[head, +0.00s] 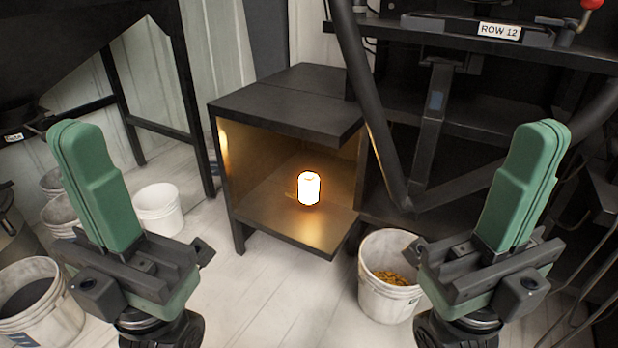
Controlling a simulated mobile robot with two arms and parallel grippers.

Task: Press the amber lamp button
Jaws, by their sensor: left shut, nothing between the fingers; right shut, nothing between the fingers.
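A glowing lamp (309,188), bright white with an amber edge, stands upright on the floor of an open-fronted dark box (285,107). Its light turns the inside of the box amber. I cannot make out a separate button on the lamp. My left gripper (72,128) is at the left, shut and empty, its green fingers pointing up. My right gripper (548,128) is at the right, also shut and empty, fingers pointing up. Both are well apart from the lamp, one on each side of the box in the picture.
A white bucket with orange-brown grains (385,298) stands right of the box. A white bucket (158,208) and a bucket with dark contents (38,305) stand at the left. A dark frame labelled ROW 12 (499,31) and a thick black hose (362,100) are at the right.

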